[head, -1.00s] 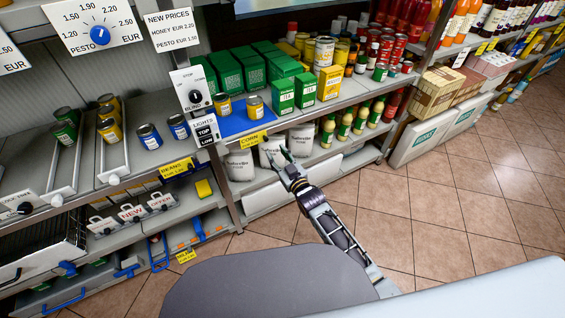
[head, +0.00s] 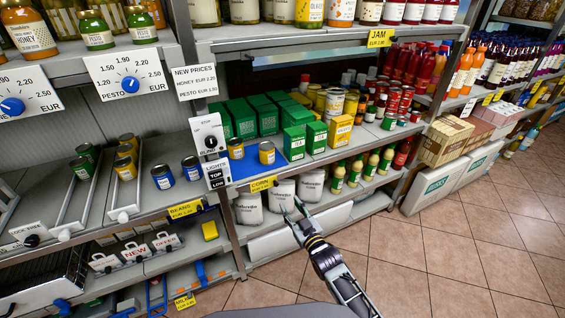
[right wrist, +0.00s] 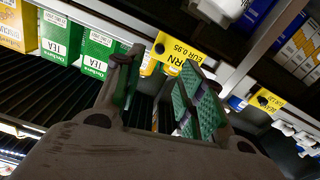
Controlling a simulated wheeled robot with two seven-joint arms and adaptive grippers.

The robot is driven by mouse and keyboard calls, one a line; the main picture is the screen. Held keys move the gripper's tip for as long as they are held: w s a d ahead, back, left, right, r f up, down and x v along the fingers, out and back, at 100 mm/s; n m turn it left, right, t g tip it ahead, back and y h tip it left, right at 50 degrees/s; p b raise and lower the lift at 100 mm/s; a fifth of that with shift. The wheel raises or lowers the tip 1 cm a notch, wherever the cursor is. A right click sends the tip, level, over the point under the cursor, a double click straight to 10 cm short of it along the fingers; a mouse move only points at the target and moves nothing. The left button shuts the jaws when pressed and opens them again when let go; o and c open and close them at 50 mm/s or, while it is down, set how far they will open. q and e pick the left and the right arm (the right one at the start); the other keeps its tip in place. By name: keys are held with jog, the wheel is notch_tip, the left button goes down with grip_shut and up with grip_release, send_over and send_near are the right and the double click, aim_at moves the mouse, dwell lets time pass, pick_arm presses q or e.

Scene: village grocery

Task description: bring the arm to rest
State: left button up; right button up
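My right gripper (head: 294,212) is in front of the lower shelf in the head view, near the white bags (head: 282,194). Its two fingers are spread, with nothing between them. In the right wrist view the open fingers (right wrist: 155,95) show green pads, with the yellow corn price tag (right wrist: 177,53) beyond them. My right arm (head: 335,275) comes up from the bottom of the head view. My left gripper is not in view.
Green tea boxes (head: 305,139) and cans (head: 267,153) stand on the shelf above the bags. Cartons (head: 445,142) stand further right. The tiled floor (head: 440,260) is clear at the lower right.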

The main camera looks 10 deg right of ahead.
jog(key=shift+f, duration=0.1)
jog(key=s+d+f+m+g+h, duration=0.1)
jog(key=s+d+f+g+h, duration=0.15)
jog(key=f, duration=0.75)
jog(key=s+d+f+g+h, duration=0.1)
jog(key=s+d+f+g, duration=0.3)
jog(key=f, duration=0.5)
jog(key=s+d+f+m+g+h, duration=0.1)
jog(key=s+d+f+g, duration=0.25)
jog(key=f, duration=0.65)
jog(key=s+d+f+m+g+h, duration=0.1)
jog(key=s+d+f+g+h, duration=0.3)
jog(key=s+f, duration=0.9)
jog(key=s+d+f+y, duration=0.2)
jog(key=s+f, duration=0.1)
jog(key=s, duration=1)
pick_arm(q)
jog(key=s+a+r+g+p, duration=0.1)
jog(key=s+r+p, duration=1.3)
jog(key=p, duration=1.1)
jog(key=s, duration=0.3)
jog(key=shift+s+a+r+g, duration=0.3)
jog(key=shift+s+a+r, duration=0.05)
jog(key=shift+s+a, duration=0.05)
pick_arm(e)
jog(key=s+d+r+g, duration=0.1)
jog(key=s+r+g, duration=0.1)
jog(key=s+r, duration=1.3)
jog(key=shift+s+d, duration=0.2)
jog(key=shift+s, duration=0.85)
